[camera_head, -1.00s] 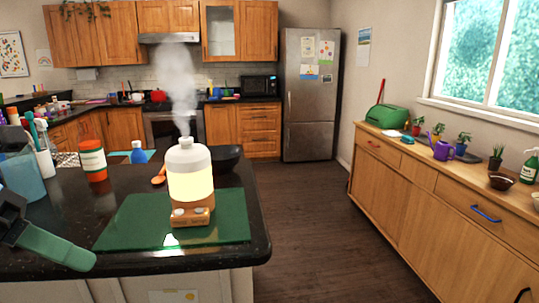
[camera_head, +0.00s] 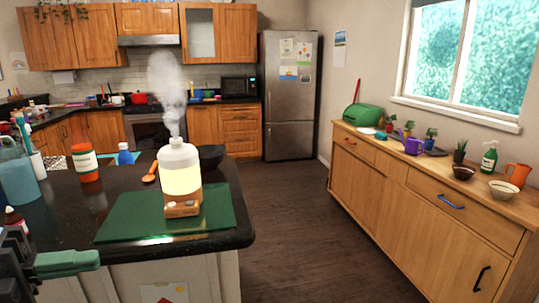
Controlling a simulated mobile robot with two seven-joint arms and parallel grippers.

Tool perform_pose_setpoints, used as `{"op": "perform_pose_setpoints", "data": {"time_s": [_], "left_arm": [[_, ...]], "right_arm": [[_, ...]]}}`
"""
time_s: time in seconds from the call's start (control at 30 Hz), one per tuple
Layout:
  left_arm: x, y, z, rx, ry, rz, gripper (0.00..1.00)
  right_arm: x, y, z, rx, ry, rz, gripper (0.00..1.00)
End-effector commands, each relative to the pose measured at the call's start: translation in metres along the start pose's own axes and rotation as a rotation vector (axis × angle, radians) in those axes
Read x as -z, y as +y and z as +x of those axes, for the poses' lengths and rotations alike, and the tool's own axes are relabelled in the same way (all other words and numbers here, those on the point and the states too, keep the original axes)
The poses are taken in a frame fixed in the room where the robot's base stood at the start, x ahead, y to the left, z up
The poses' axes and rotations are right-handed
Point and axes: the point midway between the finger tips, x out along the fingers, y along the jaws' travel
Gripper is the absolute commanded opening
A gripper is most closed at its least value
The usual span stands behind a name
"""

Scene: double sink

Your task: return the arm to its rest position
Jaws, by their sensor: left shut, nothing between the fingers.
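My left gripper (camera_head: 88,261) comes in from the lower left corner, with green fingers shut together and nothing held. It is at the left of the green mat (camera_head: 222,225), in front of the dark counter (camera_head: 62,235) by the picture. Whether it touches the counter edge I cannot tell. Most of the left arm is out of the picture. My right gripper is not in view.
A steaming white bottle-shaped device (camera_head: 179,155) stands on the mat. An orange jar (camera_head: 86,165), blue bottle (camera_head: 125,155), black bowl (camera_head: 210,155) and clear jug (camera_head: 18,180) share the counter. The floor (camera_head: 310,245) between counter and wooden sideboard (camera_head: 420,215) is clear.

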Motion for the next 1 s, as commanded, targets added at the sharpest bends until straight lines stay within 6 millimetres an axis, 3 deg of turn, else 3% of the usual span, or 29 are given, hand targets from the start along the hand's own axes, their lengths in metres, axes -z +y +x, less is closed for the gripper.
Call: {"op": "perform_pose_setpoints", "data": {"time_s": [0.13, 0.27, 0.47, 0.67, 0.8, 1.0], "left_arm": [[-0.016, 0.050, -0.009, 0.149, -0.176, -0.269, 0.00], [-0.019, 0.105, -0.017, 0.234, -0.339, -0.503, 0.00], [0.008, 0.205, -0.029, 0.300, -0.599, -0.873, 0.00], [0.080, 0.303, -0.031, 0.292, -0.852, -1.257, 0.00], [0.153, 0.358, -0.023, 0.247, -1.008, -1.524, 0.00], [0.256, 0.400, -0.002, 0.159, -1.160, -1.841, 0.00]], "right_arm": [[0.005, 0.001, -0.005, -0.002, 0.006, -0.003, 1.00], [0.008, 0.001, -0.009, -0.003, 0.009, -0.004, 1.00], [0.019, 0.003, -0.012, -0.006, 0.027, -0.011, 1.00], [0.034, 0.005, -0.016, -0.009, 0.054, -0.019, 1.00], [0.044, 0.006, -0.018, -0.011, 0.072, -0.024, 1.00], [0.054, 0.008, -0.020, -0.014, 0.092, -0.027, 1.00]]}}
